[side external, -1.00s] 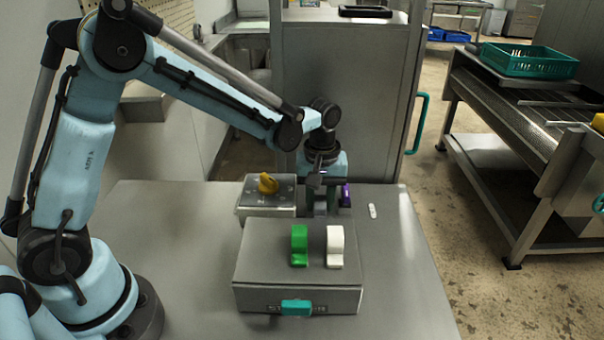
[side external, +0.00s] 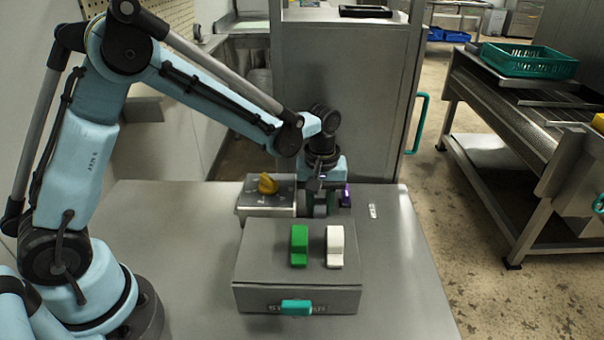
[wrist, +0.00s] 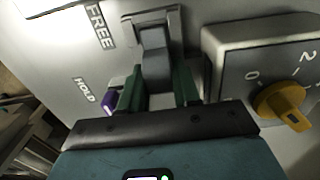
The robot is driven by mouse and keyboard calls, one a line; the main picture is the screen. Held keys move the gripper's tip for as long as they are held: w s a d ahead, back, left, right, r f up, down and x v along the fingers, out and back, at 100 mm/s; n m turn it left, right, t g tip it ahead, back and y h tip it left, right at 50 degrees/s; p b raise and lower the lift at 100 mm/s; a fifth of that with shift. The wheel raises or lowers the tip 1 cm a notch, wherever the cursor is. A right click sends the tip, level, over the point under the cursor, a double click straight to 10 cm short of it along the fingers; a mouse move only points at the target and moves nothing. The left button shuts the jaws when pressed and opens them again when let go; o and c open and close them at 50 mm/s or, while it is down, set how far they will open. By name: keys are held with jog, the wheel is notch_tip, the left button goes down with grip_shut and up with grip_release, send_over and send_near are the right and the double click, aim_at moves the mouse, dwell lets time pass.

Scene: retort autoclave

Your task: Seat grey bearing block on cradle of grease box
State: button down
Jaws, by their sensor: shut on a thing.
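My gripper (wrist: 158,90) is shut on a grey block (wrist: 157,62), with a dark green finger on each side in the wrist view. In the side view my gripper (side external: 320,204) points down behind the front box, right of the knob box, and the held block (side external: 320,211) shows partly. I cannot tell whether the block touches the surface below. The front grey box (side external: 255,262) has a teal handle and partly hidden lettering. A green block (side external: 299,246) and a white block (side external: 335,247) stand on it. No cradle can be made out clearly.
A metal box with a yellow knob (side external: 267,184) stands close left of my gripper; its knob (wrist: 282,103) shows at right in the wrist view. A purple block (side external: 346,197) is close right of my gripper. The table's right side (side external: 400,270) is clear.

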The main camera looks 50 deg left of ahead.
jog(key=shift+c, duration=1.6)
grip_release()
jog(key=shift+r, duration=0.15)
jog(key=shift+r, duration=3.35)
